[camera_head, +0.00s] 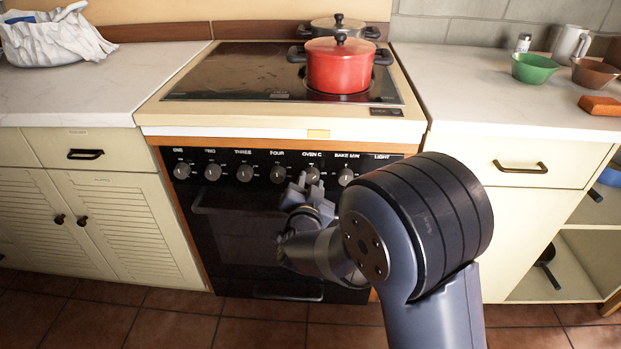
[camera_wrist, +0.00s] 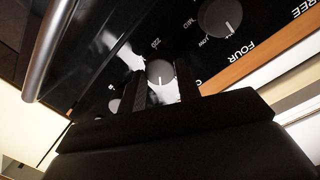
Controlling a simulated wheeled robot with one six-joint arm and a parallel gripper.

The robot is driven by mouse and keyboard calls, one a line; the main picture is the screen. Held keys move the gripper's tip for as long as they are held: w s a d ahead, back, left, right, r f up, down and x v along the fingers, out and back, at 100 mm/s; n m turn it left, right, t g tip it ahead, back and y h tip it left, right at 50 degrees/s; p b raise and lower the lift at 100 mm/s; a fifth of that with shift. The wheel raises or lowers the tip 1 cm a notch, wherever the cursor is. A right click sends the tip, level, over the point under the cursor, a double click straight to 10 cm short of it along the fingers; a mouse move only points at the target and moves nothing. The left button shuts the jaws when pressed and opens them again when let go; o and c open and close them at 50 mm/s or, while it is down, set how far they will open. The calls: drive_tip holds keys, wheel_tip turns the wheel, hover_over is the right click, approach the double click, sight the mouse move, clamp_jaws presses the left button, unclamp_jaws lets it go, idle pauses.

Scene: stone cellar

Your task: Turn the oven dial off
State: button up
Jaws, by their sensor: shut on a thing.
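The oven dial (camera_head: 313,174) is a grey round knob under the label "OVEN C" on the black front panel of the oven. My gripper (camera_head: 307,184) is at this dial, its fingers pointing at the panel. In the wrist view, the oven dial (camera_wrist: 160,71) shows between the two dark fingers of my gripper (camera_wrist: 163,86), which is shut on it. A white pointer line on the dial points towards the bottom of that picture. Part of the dial is hidden by the fingers.
The knob marked FOUR (camera_head: 278,174) is close on the left and the BAKE MIN knob (camera_head: 345,177) close on the right. The oven door handle (camera_head: 225,211) runs below. A red pot (camera_head: 340,68) stands on the cooktop (camera_head: 235,75).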

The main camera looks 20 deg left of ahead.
drive_tip(key=n+p, duration=0.2)
drive_tip(key=n, duration=0.1)
drive_tip(key=shift+n, duration=0.3)
drive_tip(key=shift+n+t+h+p, duration=0.3)
drive_tip(key=shift+n+p, duration=0.55)
drive_tip(key=shift+n, duration=1.25)
drive_tip(key=shift+f, duration=0.1)
drive_tip(key=o, duration=1)
drive_tip(key=s, duration=0.3)
drive_tip(key=s+d, duration=0.1)
drive_tip(key=s, duration=0.3)
drive_tip(key=s+p, duration=0.1)
drive_tip(key=s, duration=0.2)
drive_tip(key=shift+s+d+r, duration=0.2)
drive_tip(key=shift+s+d, duration=0.15)
